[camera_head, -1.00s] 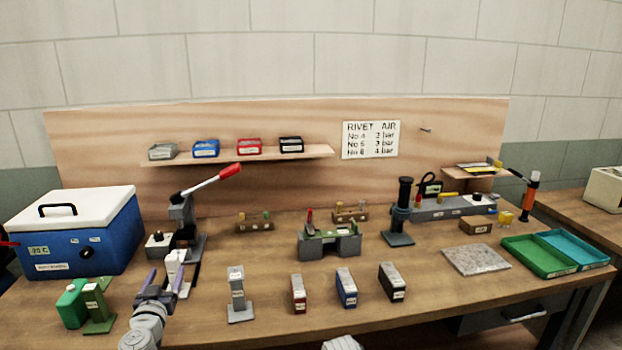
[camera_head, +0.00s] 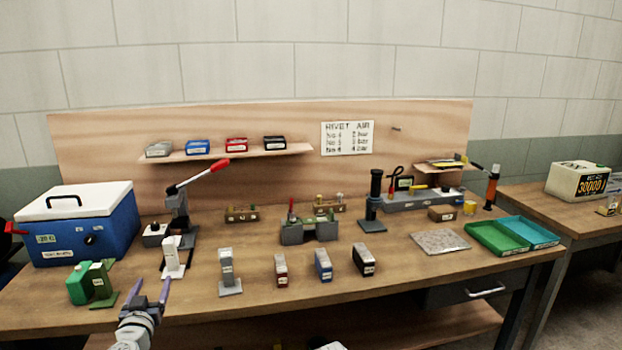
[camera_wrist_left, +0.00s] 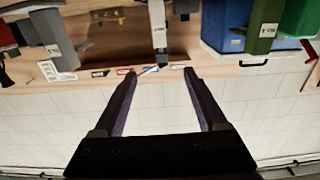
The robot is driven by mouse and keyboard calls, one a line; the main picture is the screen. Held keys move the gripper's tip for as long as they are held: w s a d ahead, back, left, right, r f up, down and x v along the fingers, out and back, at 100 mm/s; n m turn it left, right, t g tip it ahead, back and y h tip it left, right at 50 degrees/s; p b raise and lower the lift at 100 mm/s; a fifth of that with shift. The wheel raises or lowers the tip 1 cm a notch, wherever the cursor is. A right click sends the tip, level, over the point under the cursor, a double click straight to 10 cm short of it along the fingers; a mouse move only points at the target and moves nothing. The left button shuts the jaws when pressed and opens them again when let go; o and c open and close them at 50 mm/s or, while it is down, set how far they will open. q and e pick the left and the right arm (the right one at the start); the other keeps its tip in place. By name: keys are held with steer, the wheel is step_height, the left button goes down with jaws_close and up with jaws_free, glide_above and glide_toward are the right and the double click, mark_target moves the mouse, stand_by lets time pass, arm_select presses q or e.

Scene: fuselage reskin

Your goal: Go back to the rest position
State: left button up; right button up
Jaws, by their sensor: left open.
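My left gripper (camera_head: 148,292) is at the front left edge of the bench in the head view. Its purple fingers are apart and nothing is between them. In the left wrist view the open fingers (camera_wrist_left: 158,85) point at the bench, the white stand and the wall. The white stand (camera_head: 174,258) stands on the bench just beyond the fingertips, apart from them; it also shows in the left wrist view (camera_wrist_left: 158,25). My right gripper cannot be made out; only a small pale part shows at the bottom edge of the head view.
A green bottle and block (camera_head: 92,284) stand left of the gripper, with a blue cooler box (camera_head: 85,225) behind. A grey stand (camera_head: 228,270) and several small boxes (camera_head: 323,265) line the front. A lever press (camera_head: 180,212) stands behind. Trays (camera_head: 497,239) lie right.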

arm_select(q)
steer(key=d+f+m+g+h+p, duration=0.25)
steer(key=d+m+h, duration=0.2)
steer(key=d, duration=0.85)
steer(key=d+f+m+g+h+p, duration=0.1)
steer(key=d+m+g+h+p, duration=0.4)
steer(key=d, duration=0.8)
steer(key=s+d+f+n+g, duration=0.1)
steer(key=s+d+f+g, duration=0.35)
steer(key=s+d, duration=0.4)
steer(key=s+a+f+n+g+y+p, duration=0.1)
steer(key=s+g+y+p, duration=0.3)
steer(key=s, duration=0.8)
steer(key=f+n+g+y, duration=0.1)
steer(key=g+y, duration=0.1)
steer(key=y, duration=0.1)
steer(key=shift+a+f, duration=0.2)
